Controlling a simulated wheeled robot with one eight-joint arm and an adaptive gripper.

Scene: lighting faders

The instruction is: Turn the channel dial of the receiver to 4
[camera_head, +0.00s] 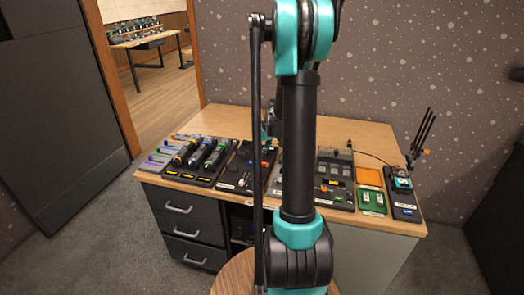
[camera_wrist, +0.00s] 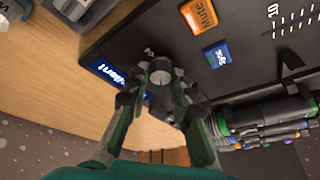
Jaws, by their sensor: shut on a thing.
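A dark panel (camera_wrist: 248,68), apparently the receiver, fills the upper right of the wrist view. Its channel dial appears to be the small round grey knob (camera_wrist: 160,76) near the panel's edge. My gripper (camera_wrist: 159,92) is closed around this knob, one finger on each side. A small blue lit display (camera_wrist: 118,78) with white lettering lies beside the knob, partly covered by a finger. I cannot read the dial's setting. In the head view my arm stands in front of the desk's middle and hides most of my gripper and the dial.
An orange Mute button (camera_wrist: 199,15) and a blue button (camera_wrist: 217,55) sit near the knob. Several microphones (camera_wrist: 270,122) lie beside the panel. The wooden desk (camera_head: 312,121) also holds a green-and-orange unit (camera_head: 371,190) and a handset-like device (camera_head: 404,200) at right.

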